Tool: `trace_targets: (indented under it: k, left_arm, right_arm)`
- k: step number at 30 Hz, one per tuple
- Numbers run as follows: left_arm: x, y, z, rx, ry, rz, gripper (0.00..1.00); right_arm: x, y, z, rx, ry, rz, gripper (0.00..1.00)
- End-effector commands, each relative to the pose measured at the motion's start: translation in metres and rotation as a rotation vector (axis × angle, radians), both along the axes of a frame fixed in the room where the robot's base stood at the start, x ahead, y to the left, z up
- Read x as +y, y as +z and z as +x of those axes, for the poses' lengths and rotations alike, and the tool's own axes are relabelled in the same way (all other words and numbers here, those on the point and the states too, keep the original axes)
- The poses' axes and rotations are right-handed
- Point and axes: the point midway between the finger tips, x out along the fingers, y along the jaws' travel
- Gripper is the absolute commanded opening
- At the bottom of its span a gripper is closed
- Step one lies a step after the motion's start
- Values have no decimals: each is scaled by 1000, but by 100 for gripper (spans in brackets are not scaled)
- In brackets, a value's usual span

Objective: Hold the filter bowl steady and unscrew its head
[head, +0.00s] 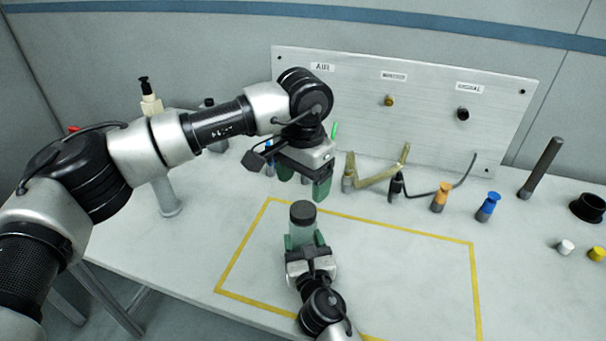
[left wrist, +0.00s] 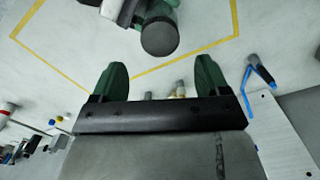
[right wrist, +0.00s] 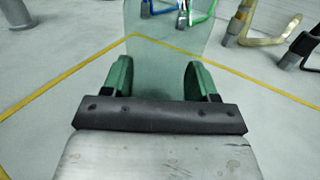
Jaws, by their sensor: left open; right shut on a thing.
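The filter bowl (head: 301,236) is a clear greenish cylinder standing upright on the table, with a dark grey round head (head: 302,211) on top. My right gripper (head: 307,246) is shut on the bowl from the near side. In the right wrist view the clear bowl (right wrist: 160,60) shows between the green fingers (right wrist: 158,78); its head is out of that view. My left gripper (head: 303,180) is open and empty, above and a little behind the head, apart from it. In the left wrist view the head (left wrist: 159,38) lies beyond the open fingertips (left wrist: 160,75).
A yellow outline (head: 232,262) surrounds the bowl. Behind stands a labelled panel (head: 420,95) with fittings. Bent tubes (head: 378,178), an orange fitting (head: 440,197) and a blue one (head: 488,206) are near the panel. The outline's right part is clear.

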Motion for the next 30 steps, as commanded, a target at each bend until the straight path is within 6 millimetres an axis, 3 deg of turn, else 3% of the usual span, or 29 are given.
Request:
trace_targets:
  k: [12, 24, 25, 30]
  left_arm:
    - [0, -61, 0, 2, 3, 1, 76]
    - [0, -70, 0, 1, 3, 1, 76]
    - [0, -70, 0, 1, 3, 1, 74]
    - [0, -70, 0, 1, 4, 1, 48]
  right_arm:
    - [0, 0, 0, 0, 0, 0, 0]
    - [0, 0, 0, 0, 0, 0, 0]
    - [0, 0, 0, 0, 0, 0, 0]
    - [0, 0, 0, 0, 0, 0, 0]
